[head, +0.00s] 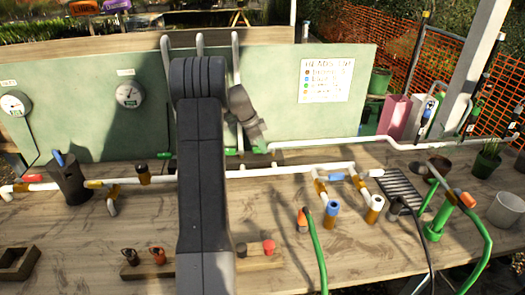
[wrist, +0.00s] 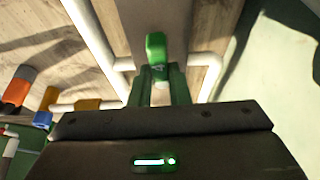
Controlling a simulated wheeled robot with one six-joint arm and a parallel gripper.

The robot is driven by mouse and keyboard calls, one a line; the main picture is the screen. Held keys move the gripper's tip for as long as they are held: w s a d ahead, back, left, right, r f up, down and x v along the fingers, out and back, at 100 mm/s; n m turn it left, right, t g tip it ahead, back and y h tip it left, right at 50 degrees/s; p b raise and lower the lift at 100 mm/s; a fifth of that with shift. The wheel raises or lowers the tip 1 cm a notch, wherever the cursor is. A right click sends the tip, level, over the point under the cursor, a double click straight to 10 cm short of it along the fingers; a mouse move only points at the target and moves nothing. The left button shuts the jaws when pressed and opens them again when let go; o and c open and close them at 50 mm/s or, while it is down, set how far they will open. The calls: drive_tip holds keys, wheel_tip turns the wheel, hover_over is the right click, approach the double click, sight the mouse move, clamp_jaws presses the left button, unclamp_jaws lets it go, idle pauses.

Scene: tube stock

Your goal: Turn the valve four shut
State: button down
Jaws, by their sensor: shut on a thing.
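The valve handle is green, with a mark like a 4 on it; it shows in the wrist view (wrist: 156,50) at top centre, on the white pipework. My gripper (wrist: 160,84) has its two fingers closed around the near end of this handle. In the head view my arm and wrist cover the middle of the bench, and the fingers cannot be made out there. Small green parts (head: 259,149) show at the foot of the panel beside my wrist. How far the valve is turned is hard to tell.
White pipe (head: 300,169) runs along the wooden bench (head: 120,235) in front of a pale green panel (head: 80,85) with two gauges. A colour legend sign (head: 325,80) is on the panel. Green hoses (head: 317,250), a grate (head: 398,186) and a white pot (head: 507,209) stand right.

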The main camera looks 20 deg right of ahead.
drive_tip(key=shift+w, duration=0.1)
drive_tip(key=c, duration=1.4)
unclamp_jaws()
drive_tip(key=shift+o, duration=0.2)
drive_tip(key=b+v, duration=0.1)
drive_tip(key=v, duration=1.2)
drive_tip(key=shift+r+b, duration=0.35)
drive_tip(key=shift+r, duration=0.05)
drive_tip(key=shift+f, duration=0.1)
drive_tip(key=p+x, duration=0.2)
drive_tip(key=x, duration=1.1)
drive_tip(key=shift+d+f, duration=0.1)
drive_tip(key=shift+f, duration=0.2)
